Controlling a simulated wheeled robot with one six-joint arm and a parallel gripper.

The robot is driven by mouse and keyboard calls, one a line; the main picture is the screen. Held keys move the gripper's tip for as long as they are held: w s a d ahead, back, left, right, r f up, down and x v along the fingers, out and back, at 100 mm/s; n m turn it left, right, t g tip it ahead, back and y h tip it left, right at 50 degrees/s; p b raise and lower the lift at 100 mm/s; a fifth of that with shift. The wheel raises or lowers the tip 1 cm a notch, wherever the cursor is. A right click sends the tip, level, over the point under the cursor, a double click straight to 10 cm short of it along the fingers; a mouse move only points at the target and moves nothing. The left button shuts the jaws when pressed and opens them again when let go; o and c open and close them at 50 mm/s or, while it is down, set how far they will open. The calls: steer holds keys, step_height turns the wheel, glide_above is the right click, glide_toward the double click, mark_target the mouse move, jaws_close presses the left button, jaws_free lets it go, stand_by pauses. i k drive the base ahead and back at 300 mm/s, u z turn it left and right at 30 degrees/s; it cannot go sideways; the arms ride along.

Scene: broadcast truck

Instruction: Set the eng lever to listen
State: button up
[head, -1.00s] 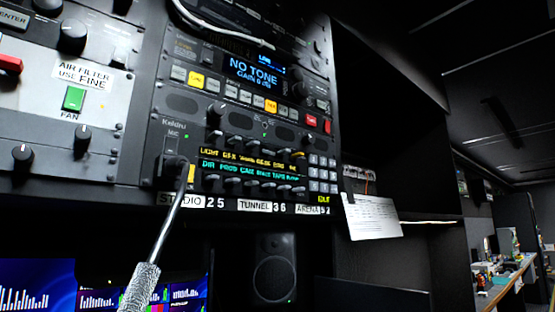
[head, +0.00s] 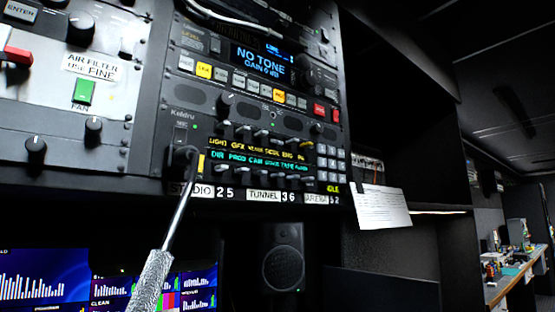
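The Keldru intercom panel (head: 190,150) is in the rack at the middle of the head view. It has two rows of short levers, with yellow labels above green ones between them. The yellow ENG label (head: 288,143) is near the right end of its row. The eng lever (head: 288,131) appears to be the small lever just above that label. It is too small to tell its position. My gripper is not in view, and nothing touches the levers.
A gooseneck microphone (head: 180,220) rises from the lower left to the intercom panel's left end, in front of it. A pale curved band or cable (head: 240,18) crosses the upper unit. A speaker (head: 283,262) and screens (head: 45,275) are below. A paper sheet (head: 382,206) hangs at right.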

mark_target(294, 140)
steer(key=u, duration=0.3)
steer(key=k, duration=0.4)
steer(key=u, duration=1)
steer(key=k, duration=0.95)
steer(key=u, duration=0.75)
steer(key=i, duration=0.65)
steer(key=z, duration=0.85)
steer(key=i, duration=0.6)
steer(key=z, duration=0.55)
